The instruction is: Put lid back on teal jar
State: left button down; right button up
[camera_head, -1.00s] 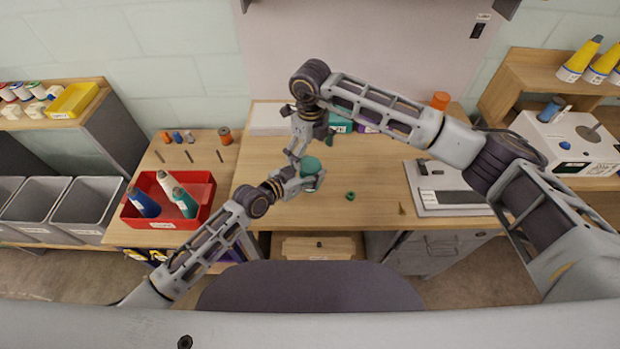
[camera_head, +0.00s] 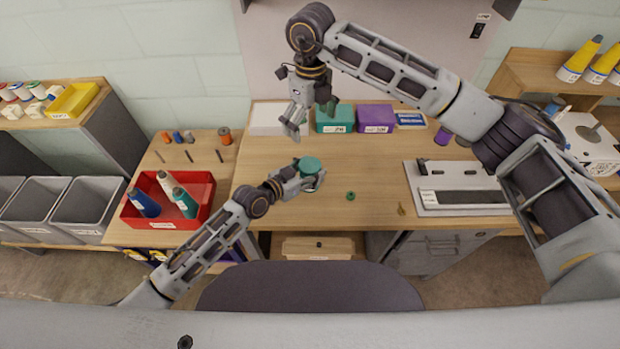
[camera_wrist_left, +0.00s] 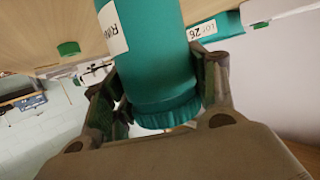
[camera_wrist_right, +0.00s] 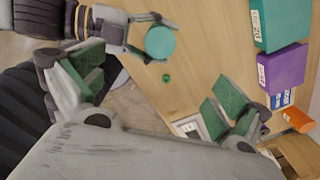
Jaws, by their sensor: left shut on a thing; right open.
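The teal jar (camera_head: 309,178) stands on the table in the head view, with a flat round teal lid (camera_head: 310,165) on its top. In the left wrist view the jar body (camera_wrist_left: 150,45) carries a white label, and the ribbed lid (camera_wrist_left: 165,112) meets it with no clear gap. My left gripper (camera_head: 299,181) is shut around the jar; its fingers flank it in the left wrist view. My right gripper (camera_head: 309,118) is open and empty, above and behind the jar. The right wrist view shows the lid (camera_wrist_right: 160,42) from above, apart from the open fingers.
A small green piece (camera_head: 350,196) lies right of the jar. A teal box (camera_head: 335,118) and a purple box (camera_head: 375,118) stand at the back. The table's middle is mostly clear.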

dwell(0.3)
pick_arm(q)
jog(key=shift+c, duration=1.9)
grip_release()
jog(key=shift+a, duration=0.1)
jog(key=v, duration=1.1)
jog(key=shift+s+a+r, duration=0.2)
jog(key=shift+s, duration=0.1)
